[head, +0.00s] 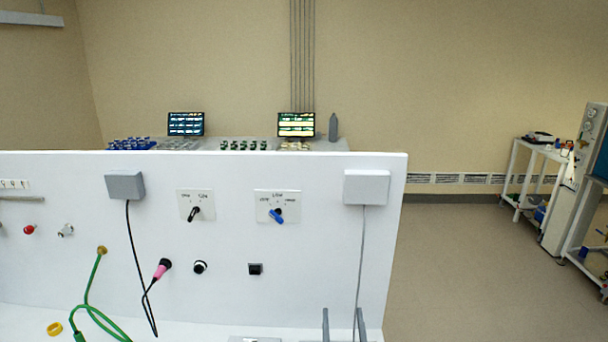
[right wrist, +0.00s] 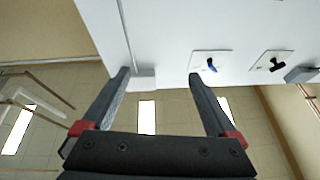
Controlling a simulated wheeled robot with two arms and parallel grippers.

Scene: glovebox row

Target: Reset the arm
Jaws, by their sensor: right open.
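My right gripper (head: 343,322) shows at the bottom edge of the head view as two dark, upright fingertips in front of the white panel (head: 320,235). In the right wrist view the right gripper (right wrist: 158,76) has its two dark fingers spread apart with nothing between them. The panel's edge and a grey box lie just beyond its fingertips there. My left gripper is not in view.
The panel carries a blue-handled switch (head: 277,215), a black-handled switch (head: 194,213), a pink plug (head: 162,268), a green cable (head: 90,292) and a white box (head: 366,187) with a hanging grey cable. The floor (head: 470,270) right of the panel is clear; carts (head: 532,178) stand beyond.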

